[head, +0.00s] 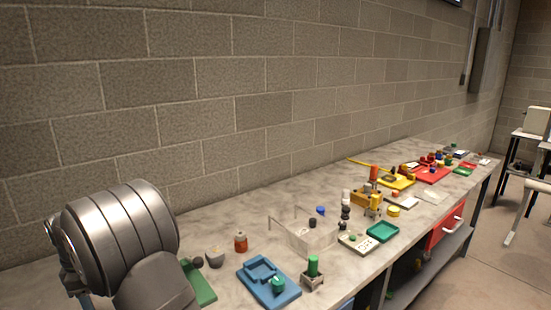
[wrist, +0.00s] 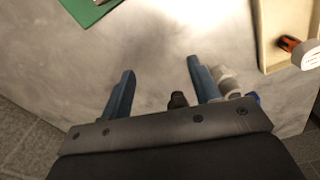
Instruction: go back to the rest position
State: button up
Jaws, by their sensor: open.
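My gripper (wrist: 160,65) shows in the wrist view with its two blue fingers wide apart and nothing held between the tips. It is over the grey marbled worktop (wrist: 160,40). A small black piece (wrist: 178,99) shows beyond the gripper body near the right finger. A pale knobbly piece (wrist: 228,80) shows just right of that finger, partly hidden by the gripper. In the head view my grey metallic arm fills the lower left, and the gripper's fingers cannot be made out there.
In the head view the worktop (head: 225,290) carries a blue tray (head: 285,293), a clear bin (head: 318,240), a green tray (head: 383,232) and several small parts. A block wall (head: 220,110) stands behind. In the wrist view a beige tray (wrist: 268,42) lies right and a green sheet (wrist: 88,10) upper left.

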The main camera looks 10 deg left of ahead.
jog(key=a+f, duration=0.1)
jog(key=s+a+f, duration=0.1)
jog(key=f, duration=0.1)
jog(key=a+f, duration=0.1)
jog(key=f, duration=0.1)
jog(key=shift+s+f, duration=0.2)
jog(key=shift+s, duration=0.05)
jog(key=shift+d+r, duration=0.15)
jog(key=shift+r, duration=0.75)
jog(key=shift+d+r, duration=0.1)
jog(key=shift+r, duration=0.75)
